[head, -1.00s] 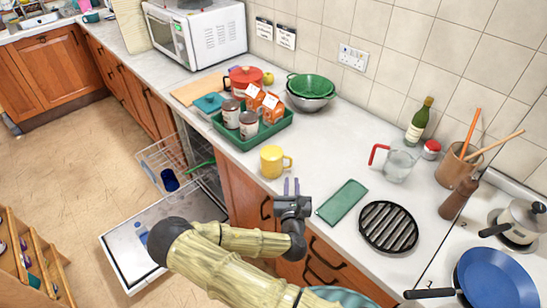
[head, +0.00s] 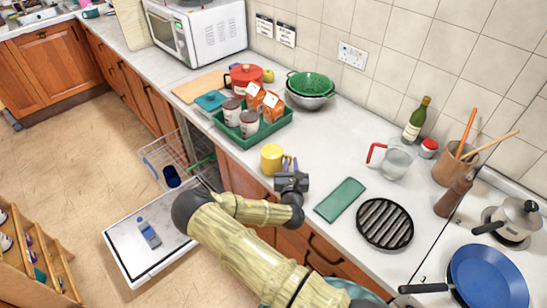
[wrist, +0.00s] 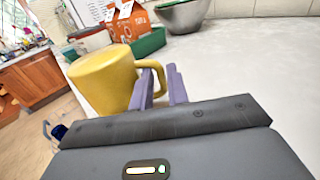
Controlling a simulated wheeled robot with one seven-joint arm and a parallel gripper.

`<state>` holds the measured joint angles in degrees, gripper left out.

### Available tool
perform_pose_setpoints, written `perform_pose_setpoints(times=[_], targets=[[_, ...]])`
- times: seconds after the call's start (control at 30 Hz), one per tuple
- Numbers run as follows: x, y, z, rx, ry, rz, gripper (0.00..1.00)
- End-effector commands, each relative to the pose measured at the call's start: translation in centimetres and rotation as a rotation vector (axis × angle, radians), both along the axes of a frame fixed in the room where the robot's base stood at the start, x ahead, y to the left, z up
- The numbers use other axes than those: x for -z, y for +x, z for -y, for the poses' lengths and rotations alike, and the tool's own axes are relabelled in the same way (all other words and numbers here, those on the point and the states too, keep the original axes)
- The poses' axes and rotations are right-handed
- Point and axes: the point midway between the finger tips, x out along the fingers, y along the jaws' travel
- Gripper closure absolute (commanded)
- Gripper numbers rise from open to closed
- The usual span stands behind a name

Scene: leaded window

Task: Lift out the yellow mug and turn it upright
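My gripper (head: 289,164) is just to the right of the mug, low over the worktop. In the wrist view its two purple fingers (wrist: 161,85) are apart with a gap between them. Nothing is held.
The green tray (head: 243,141) holds jars and cartons. A green cloth (head: 340,200) and a black trivet (head: 385,224) lie to the right.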

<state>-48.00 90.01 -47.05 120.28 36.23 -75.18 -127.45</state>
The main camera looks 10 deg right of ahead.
Motion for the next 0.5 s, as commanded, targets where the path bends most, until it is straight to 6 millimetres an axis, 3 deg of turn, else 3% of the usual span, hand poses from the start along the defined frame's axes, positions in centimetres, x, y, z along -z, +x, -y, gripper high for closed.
perform_pose_setpoints(times=[0.3,0.5], targets=[[-0.4,3.8,0.6,0.0,0.001,0.001,0.84],[-0.1,4.5,0.7,0.0,0.0,0.0,0.84]])
